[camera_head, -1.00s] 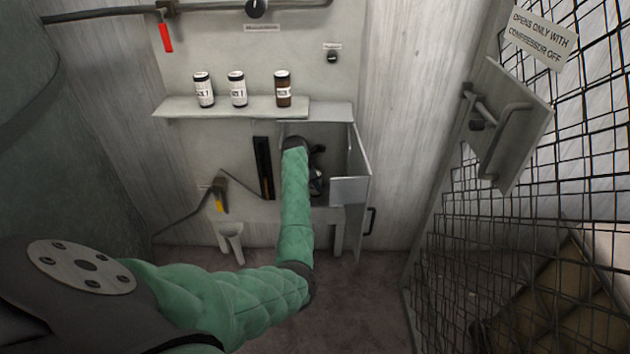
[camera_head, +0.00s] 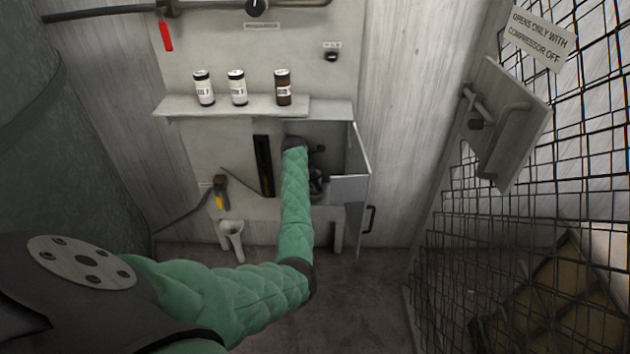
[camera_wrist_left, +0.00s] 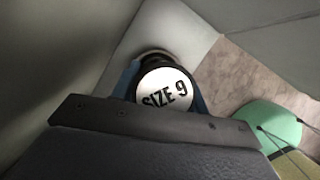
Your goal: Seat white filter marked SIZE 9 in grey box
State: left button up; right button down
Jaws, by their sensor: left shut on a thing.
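The white filter marked SIZE 9 (camera_wrist_left: 165,88) shows in the left wrist view, between the blue fingers of my left gripper (camera_wrist_left: 166,96). The gripper is shut on it. A dark ring is at the filter's far end, close to a round fitting (camera_wrist_left: 151,53) on a pale surface; I cannot tell whether they touch. In the head view the grey box (camera_head: 337,136) stands open below the shelf. My left gripper (camera_head: 317,182) is inside its opening, partly hidden by my green-sleeved forearm; the filter is hard to make out there. My right gripper is not in view.
The box's open door (camera_head: 357,160) stands at its right side. A shelf (camera_head: 180,108) above holds two white canisters (camera_head: 237,88) and a brown one (camera_head: 283,88). A funnel-like holder (camera_head: 232,236) is at lower left. A wire mesh (camera_head: 590,150) runs along the right.

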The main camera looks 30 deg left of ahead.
pick_arm(q)
jog(key=o, duration=1.1)
